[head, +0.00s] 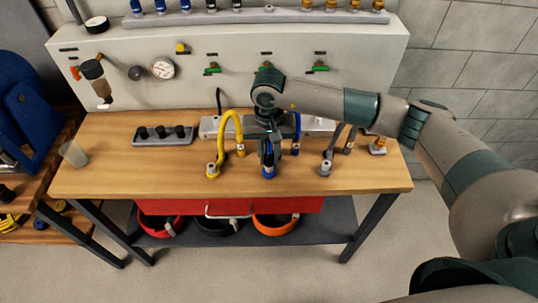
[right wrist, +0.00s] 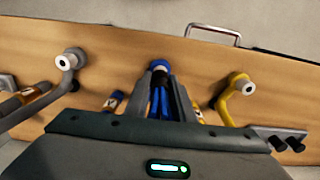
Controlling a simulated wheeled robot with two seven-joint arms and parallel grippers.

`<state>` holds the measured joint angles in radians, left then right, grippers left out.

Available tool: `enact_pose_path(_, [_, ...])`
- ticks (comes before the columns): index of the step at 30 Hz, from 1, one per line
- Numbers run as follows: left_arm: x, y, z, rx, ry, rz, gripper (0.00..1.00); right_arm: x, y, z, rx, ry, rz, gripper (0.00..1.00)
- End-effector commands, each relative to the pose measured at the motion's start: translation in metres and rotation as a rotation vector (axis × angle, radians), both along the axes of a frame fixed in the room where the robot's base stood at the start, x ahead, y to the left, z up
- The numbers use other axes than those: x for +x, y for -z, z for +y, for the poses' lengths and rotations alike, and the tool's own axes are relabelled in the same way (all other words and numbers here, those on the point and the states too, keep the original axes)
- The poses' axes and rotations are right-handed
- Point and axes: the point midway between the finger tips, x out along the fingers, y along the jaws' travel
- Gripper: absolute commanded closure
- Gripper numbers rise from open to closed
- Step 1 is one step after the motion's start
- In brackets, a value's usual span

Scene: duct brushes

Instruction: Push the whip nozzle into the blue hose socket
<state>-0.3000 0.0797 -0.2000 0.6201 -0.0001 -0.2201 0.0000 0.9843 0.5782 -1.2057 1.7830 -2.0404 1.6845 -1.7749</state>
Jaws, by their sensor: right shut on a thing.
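The blue hose socket (head: 268,172) stands near the front of the wooden bench, between the yellow and grey ones. In the right wrist view its blue ring (right wrist: 160,65) shows just past the fingertips. My right gripper (head: 267,150) is directly above the socket, pointing down, shut on a slim part. This appears to be the whip nozzle (right wrist: 159,98), with blue strands between the fingers and a dark end at the ring. The fingers hide much of it, and I cannot tell how deep its end sits. My left gripper is out of view.
A yellow hose socket (head: 212,170) stands left and a grey one (head: 325,169) right, both close to the gripper. A dark rack (head: 163,135) with black knobs and a cup (head: 73,153) are further left. The panel (head: 225,60) with valves rises behind.

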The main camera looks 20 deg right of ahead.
Motion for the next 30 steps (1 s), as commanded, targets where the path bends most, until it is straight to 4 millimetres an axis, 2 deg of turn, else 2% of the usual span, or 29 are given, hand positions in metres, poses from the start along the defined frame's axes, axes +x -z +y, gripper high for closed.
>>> enact_pose_path(8, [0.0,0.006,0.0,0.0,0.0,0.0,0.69,0.0,0.004,0.0,0.0,0.0,0.0,1.0])
enact_pose_path(9, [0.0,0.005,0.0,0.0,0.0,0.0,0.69,0.0,0.004,0.0,0.0,0.0,0.0,0.73])
enact_pose_path(11, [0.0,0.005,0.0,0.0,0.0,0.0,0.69,0.0,0.003,0.0,0.0,0.0,0.0,0.59])
enact_pose_path(12, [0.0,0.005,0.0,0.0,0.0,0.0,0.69,0.0,0.003,0.0,0.0,0.0,0.0,0.56])
enact_pose_path(23, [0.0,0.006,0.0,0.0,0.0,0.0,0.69,0.0,0.002,0.0,0.001,0.0,0.0,0.56])
enact_pose_path(30, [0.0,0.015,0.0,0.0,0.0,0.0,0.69,0.001,-0.015,0.0,0.001,0.0,-0.003,0.56])
